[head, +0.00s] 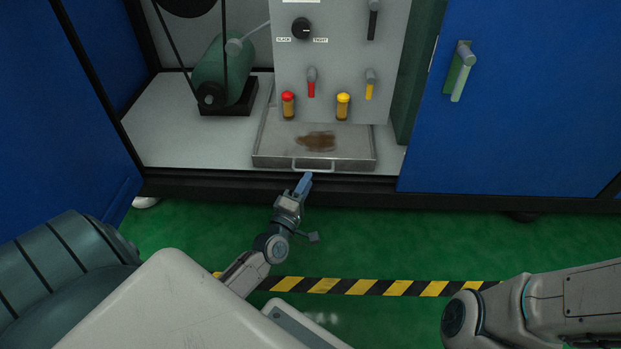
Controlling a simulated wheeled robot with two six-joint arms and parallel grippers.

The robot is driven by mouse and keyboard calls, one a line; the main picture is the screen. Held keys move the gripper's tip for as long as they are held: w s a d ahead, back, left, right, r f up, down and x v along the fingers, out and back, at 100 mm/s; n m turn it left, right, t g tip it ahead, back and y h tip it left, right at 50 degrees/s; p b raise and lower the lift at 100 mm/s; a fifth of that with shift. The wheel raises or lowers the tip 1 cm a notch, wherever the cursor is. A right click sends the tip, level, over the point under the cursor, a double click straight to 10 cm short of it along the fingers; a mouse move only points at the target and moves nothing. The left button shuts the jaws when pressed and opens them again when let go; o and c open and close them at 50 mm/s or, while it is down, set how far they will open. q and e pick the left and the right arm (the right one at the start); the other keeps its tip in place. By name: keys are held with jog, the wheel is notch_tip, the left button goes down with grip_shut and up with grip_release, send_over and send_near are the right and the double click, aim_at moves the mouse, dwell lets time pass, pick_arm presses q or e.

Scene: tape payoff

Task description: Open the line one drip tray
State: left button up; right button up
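The drip tray (350,163) is a shallow grey metal tray with a brown stain inside. It sits on the cabinet floor below the grey panel. Its wire handle (313,169) sticks out at the middle of its front edge. My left gripper (304,183) has its blue fingertips just in front of and below the handle, slightly left of its middle. The fingers overlap in this view, so I cannot tell whether they are open or touching the handle. My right arm shows at the lower right, with its gripper outside the picture.
The panel (335,55) above the tray carries a knob, levers, and red-capped and yellow-capped fittings. A green motor (222,72) stands left of the tray. A blue door (520,110) with a handle is at the right. Green floor with a striped line lies in front.

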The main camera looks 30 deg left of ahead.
pick_arm(q)
jog(key=shift+x, duration=1.7)
grip_shut()
